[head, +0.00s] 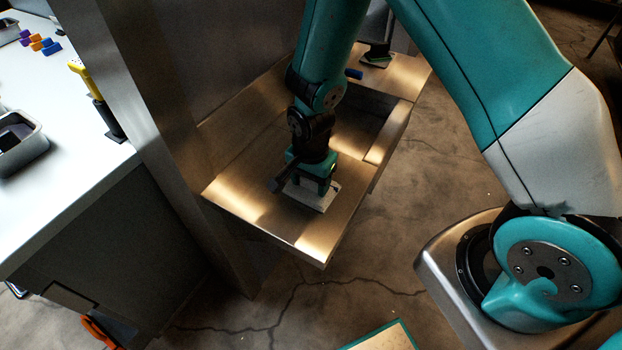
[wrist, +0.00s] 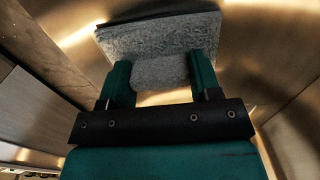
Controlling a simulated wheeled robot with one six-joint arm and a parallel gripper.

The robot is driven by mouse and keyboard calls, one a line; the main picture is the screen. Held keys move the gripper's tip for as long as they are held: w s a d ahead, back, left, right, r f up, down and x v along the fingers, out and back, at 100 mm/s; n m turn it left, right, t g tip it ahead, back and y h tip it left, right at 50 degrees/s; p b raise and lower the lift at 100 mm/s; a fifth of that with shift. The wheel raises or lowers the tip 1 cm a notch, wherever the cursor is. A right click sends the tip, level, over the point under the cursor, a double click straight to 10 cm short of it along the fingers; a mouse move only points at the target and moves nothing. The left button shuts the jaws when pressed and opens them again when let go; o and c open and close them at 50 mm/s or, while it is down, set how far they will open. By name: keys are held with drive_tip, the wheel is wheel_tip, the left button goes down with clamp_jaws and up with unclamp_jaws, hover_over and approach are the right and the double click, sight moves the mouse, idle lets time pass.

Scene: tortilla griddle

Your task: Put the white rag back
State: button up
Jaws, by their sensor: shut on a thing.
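The white rag (wrist: 160,45) looks like a flat, fuzzy pale pad in the wrist view. My gripper (wrist: 162,75) has its two green fingers on either side of the rag's near part, shut on it. In the head view the rag (head: 322,197) shows partly from under my gripper (head: 312,188), over the bare near end of a shiny metal shelf (head: 300,235). The rag lies flat, on or just above the metal; I cannot tell whether it touches. My gripper hides part of it.
The metal shelf has a recessed basin (head: 362,128) behind my gripper. A metal post (head: 150,120) rises at left, beside a white counter (head: 75,180) with a metal tray (head: 18,140).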

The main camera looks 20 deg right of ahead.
drive_tip(key=shift+f, duration=0.2)
drive_tip(key=o, duration=1.1)
drive_tip(key=shift+o, duration=0.2)
wheel_tip(320, 180, up, 12)
drive_tip(key=b, duration=0.1)
drive_tip(key=s+a+r+n+y, duration=0.2)
drive_tip(key=s+r+n, duration=0.6)
drive_tip(key=s+n, duration=0.1)
drive_tip(key=s+a+r+n+y, duration=0.2)
drive_tip(key=s+r+n, duration=0.6)
drive_tip(key=s+n, duration=0.1)
drive_tip(key=shift+s+a+r, duration=0.15)
drive_tip(key=shift+s+r, duration=0.05)
